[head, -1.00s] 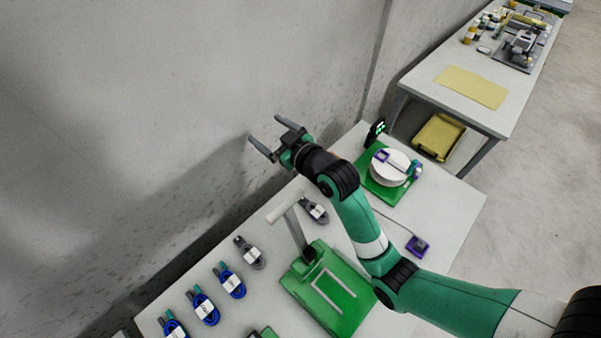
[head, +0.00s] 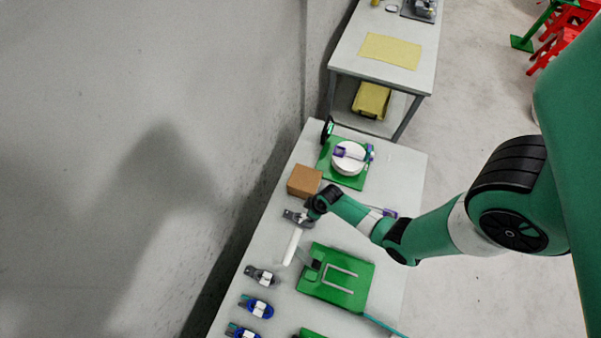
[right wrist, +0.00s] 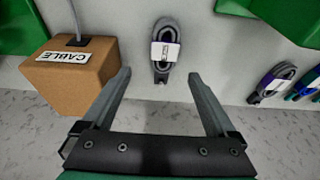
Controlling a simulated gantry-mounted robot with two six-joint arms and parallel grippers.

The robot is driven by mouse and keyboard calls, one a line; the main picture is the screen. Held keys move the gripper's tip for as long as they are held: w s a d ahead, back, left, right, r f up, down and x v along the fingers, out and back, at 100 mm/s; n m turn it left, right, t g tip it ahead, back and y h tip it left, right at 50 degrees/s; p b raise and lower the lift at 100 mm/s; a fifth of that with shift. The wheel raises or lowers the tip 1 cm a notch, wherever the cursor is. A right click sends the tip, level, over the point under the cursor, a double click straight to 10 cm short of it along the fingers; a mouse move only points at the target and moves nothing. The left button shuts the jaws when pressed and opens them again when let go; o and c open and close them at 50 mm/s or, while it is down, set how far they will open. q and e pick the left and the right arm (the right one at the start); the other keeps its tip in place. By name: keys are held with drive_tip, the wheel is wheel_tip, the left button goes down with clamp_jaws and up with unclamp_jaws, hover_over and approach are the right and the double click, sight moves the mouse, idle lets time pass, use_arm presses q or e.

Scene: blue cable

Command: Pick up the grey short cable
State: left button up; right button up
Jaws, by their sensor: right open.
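A short grey cable (head: 296,217), coiled with a white label, lies on the table beside the brown box; it also shows in the right wrist view (right wrist: 165,52). My right gripper (right wrist: 160,76) is open and empty. In the right wrist view the cable lies ahead of its fingertips, near the middle of the gap and apart from both fingers. In the head view the right gripper (head: 311,211) is at the cable's right end, its fingers mostly hidden by the wrist. A second grey cable (head: 262,275) lies nearer, also in the right wrist view (right wrist: 272,82). My left gripper is not in view.
A brown box (head: 304,181) marked CABLE stands close to the left in the right wrist view (right wrist: 75,75). A green fixture (head: 336,278) and a white bar (head: 291,246) lie nearby. Blue cables (head: 257,307) lie nearer. A green plate with a white disc (head: 348,158) is farther back.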

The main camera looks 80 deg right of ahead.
sight(300, 218)
drive_tip(key=b+x, duration=0.2)
drive_tip(key=x, duration=0.1)
drive_tip(key=shift+f, duration=0.3)
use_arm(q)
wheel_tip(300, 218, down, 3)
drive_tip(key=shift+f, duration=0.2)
use_arm(e)
drive_tip(key=shift+w, duration=0.15)
drive_tip(key=b+x, duration=0.1)
drive_tip(key=x, duration=0.2)
drive_tip(key=b+x, duration=0.1)
drive_tip(key=x, duration=0.1)
drive_tip(key=shift+w+a+b, duration=0.3)
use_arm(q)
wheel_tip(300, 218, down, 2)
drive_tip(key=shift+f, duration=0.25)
use_arm(e)
drive_tip(key=shift+r, duration=0.1)
clamp_jaws()
use_arm(q)
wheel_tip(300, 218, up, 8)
drive_tip(key=p, duration=0.7)
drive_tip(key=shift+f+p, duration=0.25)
drive_tip(key=shift+p, duration=0.05)
use_arm(e)
wheel_tip(300, 218, up, 10)
